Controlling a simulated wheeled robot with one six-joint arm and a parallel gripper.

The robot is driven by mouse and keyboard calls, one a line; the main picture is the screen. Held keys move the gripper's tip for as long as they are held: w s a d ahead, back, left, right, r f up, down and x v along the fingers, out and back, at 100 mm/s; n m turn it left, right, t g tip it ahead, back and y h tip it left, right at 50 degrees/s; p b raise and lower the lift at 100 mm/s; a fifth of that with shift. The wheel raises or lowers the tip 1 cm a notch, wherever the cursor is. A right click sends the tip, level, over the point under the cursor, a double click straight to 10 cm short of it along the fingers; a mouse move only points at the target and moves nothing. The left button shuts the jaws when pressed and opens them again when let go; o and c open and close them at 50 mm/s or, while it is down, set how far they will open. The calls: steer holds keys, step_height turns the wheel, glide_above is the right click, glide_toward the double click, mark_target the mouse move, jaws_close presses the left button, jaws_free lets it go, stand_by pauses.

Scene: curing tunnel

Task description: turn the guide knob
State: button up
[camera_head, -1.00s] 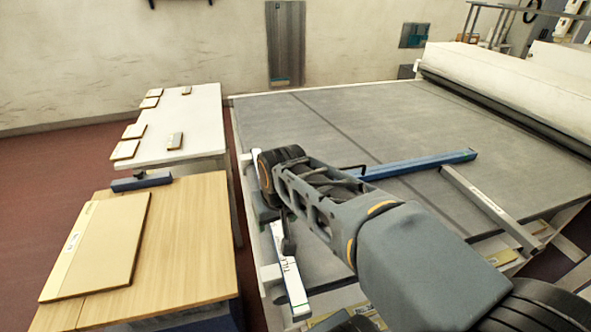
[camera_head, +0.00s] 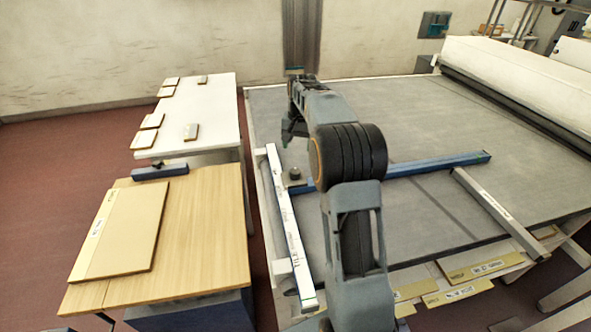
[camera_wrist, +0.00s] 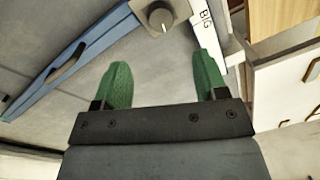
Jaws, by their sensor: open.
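The guide knob (camera_head: 295,174) is a small dark round knob on a plate at the left end of a blue guide bar (camera_head: 430,166), beside a white rail (camera_head: 288,225). In the wrist view the knob (camera_wrist: 160,16) has a grey top with a pale pointer mark and lies just beyond the fingertips, near the top edge. My gripper (camera_head: 286,140) points down above the bed, behind the knob in the head view. In the wrist view my gripper (camera_wrist: 162,58) has its two green fingers spread with nothing between them.
A second rail (camera_head: 497,212) lies on the grey bed (camera_head: 400,110) at right. A wooden table (camera_head: 200,245) with a board (camera_head: 122,228) and a white table (camera_head: 222,105) with several small boards stand at left. A white roller housing (camera_head: 520,75) borders the far right.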

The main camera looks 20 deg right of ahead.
mark_target(295, 171)
steer(key=f, duration=1.1)
steer(key=shift+w+a+p, duration=0.2)
steer(key=shift+a+p, duration=0.1)
steer(key=shift+p, duration=0.1)
steer(key=c, duration=0.9)
